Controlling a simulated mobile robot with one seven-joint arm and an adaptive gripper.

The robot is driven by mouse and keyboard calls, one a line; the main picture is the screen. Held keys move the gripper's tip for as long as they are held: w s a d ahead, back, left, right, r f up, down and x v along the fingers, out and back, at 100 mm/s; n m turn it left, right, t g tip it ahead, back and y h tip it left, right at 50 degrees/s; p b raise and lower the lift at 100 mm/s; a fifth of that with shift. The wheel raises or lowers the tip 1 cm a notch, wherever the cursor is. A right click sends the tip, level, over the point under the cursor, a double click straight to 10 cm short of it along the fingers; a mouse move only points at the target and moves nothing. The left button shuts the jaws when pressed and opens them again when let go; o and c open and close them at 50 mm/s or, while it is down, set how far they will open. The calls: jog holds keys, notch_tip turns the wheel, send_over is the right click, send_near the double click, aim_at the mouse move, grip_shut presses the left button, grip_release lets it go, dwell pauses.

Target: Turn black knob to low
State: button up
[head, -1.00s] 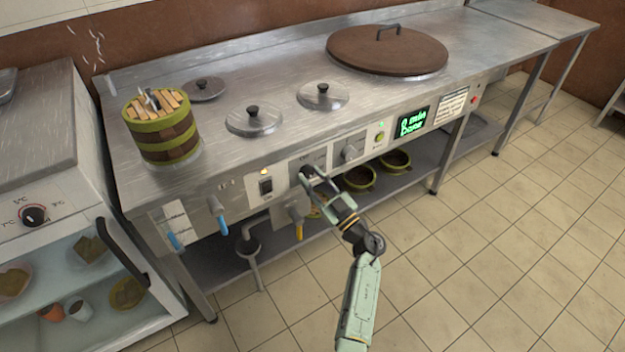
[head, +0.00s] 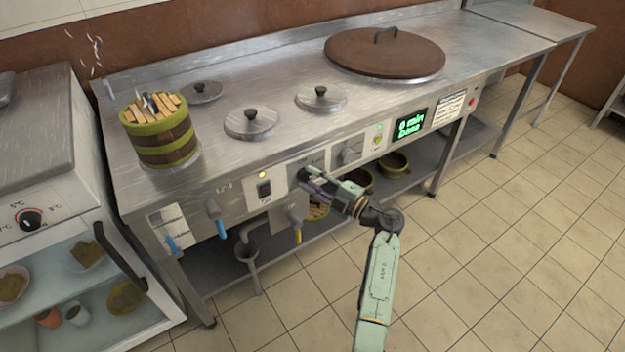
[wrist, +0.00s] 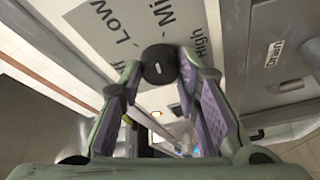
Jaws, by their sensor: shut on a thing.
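The black knob (wrist: 160,66) sits on a panel printed Low, Mi… and High in the wrist view. A short white mark shows on its face; which label it points to is unclear. My gripper (wrist: 158,72) is shut on the knob, with one finger on each side. In the head view my gripper (head: 304,177) reaches the front panel of the steel counter (head: 225,178) from the right, and its fingers mostly hide the knob there.
A rocker switch (head: 264,188) is left of my gripper and a grey knob (head: 350,152) is to its right. Valve handles, including a blue-tipped one (head: 215,218), stick out below the panel. A fridge (head: 60,180) stands at left.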

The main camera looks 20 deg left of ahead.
jog(key=n+h, duration=0.1)
jog(key=n, duration=0.3)
jog(key=shift+r+p, duration=0.2)
jog(key=shift+p, duration=0.2)
jog(key=shift+n+h+p, duration=0.35)
jog(key=shift+n+h, duration=0.55)
jog(key=shift+n, duration=0.6)
jog(key=o, duration=1.2)
jog(key=shift+c, duration=0.2)
jog(key=v, duration=1.2)
jog(key=shift+r, duration=0.15)
